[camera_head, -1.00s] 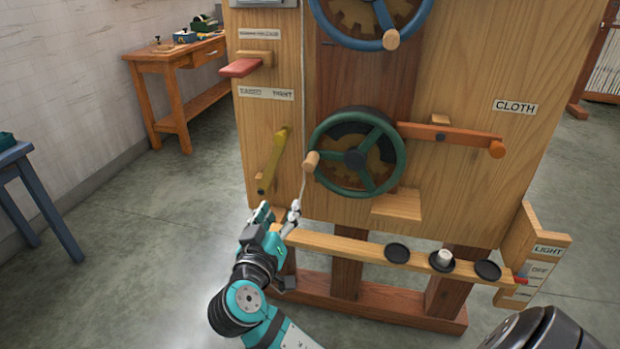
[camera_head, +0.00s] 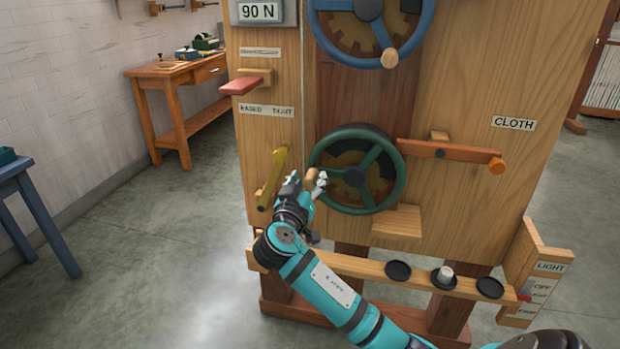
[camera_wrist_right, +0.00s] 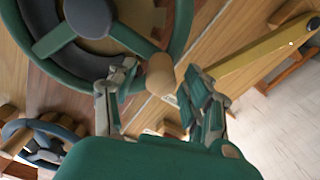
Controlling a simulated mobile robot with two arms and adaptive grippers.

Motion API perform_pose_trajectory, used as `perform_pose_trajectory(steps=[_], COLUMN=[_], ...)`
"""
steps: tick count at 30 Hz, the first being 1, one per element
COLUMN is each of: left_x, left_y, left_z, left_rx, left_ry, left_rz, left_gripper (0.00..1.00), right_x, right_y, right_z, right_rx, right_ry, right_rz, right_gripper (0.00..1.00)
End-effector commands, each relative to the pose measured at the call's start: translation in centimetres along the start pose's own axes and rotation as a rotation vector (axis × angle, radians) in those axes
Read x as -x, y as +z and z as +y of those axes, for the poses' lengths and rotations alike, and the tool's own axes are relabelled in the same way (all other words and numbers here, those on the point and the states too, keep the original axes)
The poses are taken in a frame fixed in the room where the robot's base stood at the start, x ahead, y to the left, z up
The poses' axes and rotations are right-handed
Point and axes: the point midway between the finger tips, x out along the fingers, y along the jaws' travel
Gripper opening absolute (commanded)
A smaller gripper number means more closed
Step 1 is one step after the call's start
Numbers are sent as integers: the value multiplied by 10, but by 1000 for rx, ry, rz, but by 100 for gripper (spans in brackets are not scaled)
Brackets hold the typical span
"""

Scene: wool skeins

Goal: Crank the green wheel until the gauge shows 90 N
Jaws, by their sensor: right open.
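The gauge (camera_head: 258,12) at the top left of the wooden panel reads 90 N. The green wheel (camera_head: 355,177) is mid-panel, with its wooden crank handle (camera_head: 311,180) at its left side. My right gripper (camera_head: 307,182) is at this handle, with a finger on either side of it. In the right wrist view, the open fingers (camera_wrist_right: 160,78) straddle the handle (camera_wrist_right: 160,74), and the green wheel (camera_wrist_right: 88,17) is at the top left. I cannot tell whether either finger touches the handle. My left gripper is out of view.
A yellow lever (camera_head: 272,178) is close to the left of my right gripper. A blue wheel (camera_head: 368,8) is above, and an orange lever (camera_head: 450,151) is to the right. A shelf with black dishes (camera_head: 398,271) runs below. A workbench (camera_head: 170,72) stands back left.

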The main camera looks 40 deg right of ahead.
Motion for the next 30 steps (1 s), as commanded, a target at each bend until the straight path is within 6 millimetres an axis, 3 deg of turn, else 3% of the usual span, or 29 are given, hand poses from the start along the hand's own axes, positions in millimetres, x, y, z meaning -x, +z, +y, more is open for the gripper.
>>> perform_pose_trajectory(steps=[6, 14, 26, 30], left_x=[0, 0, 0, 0], left_y=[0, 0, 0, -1], left_z=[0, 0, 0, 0], left_rx=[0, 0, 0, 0], left_ry=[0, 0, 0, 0], left_rz=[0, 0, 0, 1], left_gripper=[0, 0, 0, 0], right_x=[-16, -17, -16, -16], right_y=[0, 0, 0, 0], right_z=[0, 0, 0, 0], right_rx=[-1, -1, -1, 0], right_ry=[0, -1, 0, 0], right_rz=[0, -1, -1, -1], right_gripper=[50, 50, 0, 0])
